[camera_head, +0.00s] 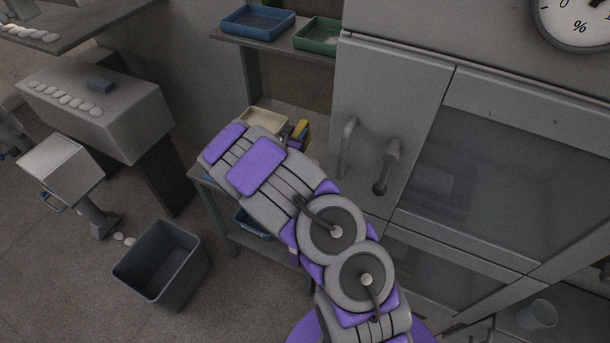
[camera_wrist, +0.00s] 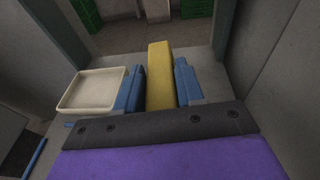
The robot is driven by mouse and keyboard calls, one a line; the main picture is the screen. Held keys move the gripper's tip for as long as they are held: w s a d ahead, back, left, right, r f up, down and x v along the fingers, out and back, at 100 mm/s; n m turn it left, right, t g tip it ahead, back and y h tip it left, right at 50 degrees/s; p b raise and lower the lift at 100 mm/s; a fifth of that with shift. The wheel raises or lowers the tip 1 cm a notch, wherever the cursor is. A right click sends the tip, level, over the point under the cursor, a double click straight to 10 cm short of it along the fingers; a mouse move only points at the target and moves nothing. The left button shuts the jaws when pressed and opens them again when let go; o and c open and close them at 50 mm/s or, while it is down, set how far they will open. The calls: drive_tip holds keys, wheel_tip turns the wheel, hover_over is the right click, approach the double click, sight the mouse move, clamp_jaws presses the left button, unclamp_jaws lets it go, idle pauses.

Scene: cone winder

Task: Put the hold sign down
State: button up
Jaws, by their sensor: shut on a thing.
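A yellow bar-like piece, which I take to be the hold sign (camera_wrist: 160,62), stands between the two blue fingers of my gripper (camera_wrist: 160,82) in the wrist view. My gripper is shut on it. Any writing on it cannot be seen. In the head view a small part of the yellow sign (camera_head: 301,129) shows beyond my arm, over the shelf unit beside the grey cabinet. My arm hides most of my gripper there. Whether the sign touches the shelf surface below cannot be told.
A cream tray (camera_wrist: 92,91) lies on the shelf just left of my gripper. A blue tray (camera_head: 257,22) and a green tray (camera_head: 318,36) sit on the upper shelf. The grey cabinet (camera_head: 385,95) with handles stands close on the right. A dark bin (camera_head: 160,265) stands on the floor.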

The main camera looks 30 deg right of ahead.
drive_tip(key=d+f, duration=0.1)
drive_tip(key=s+d+f+g+h, duration=0.1)
drive_tip(key=shift+d+m, duration=0.3)
drive_tip(key=shift+m, duration=0.1)
wheel_tip(320, 180, down, 6)
drive_tip(key=shift+s+a+r+b, duration=0.1)
drive_tip(key=shift+a+r+b, duration=0.05)
drive_tip(key=shift+b, duration=0.3)
drive_tip(key=shift+d+f+b, duration=0.2)
drive_tip(key=shift+f+b, duration=0.2)
drive_tip(key=shift+f, duration=1.95)
drive_tip(key=shift+r, duration=0.1)
drive_tip(key=shift+a, duration=0.1)
drive_tip(key=o, duration=1.1)
drive_tip(key=shift+c, duration=0.2)
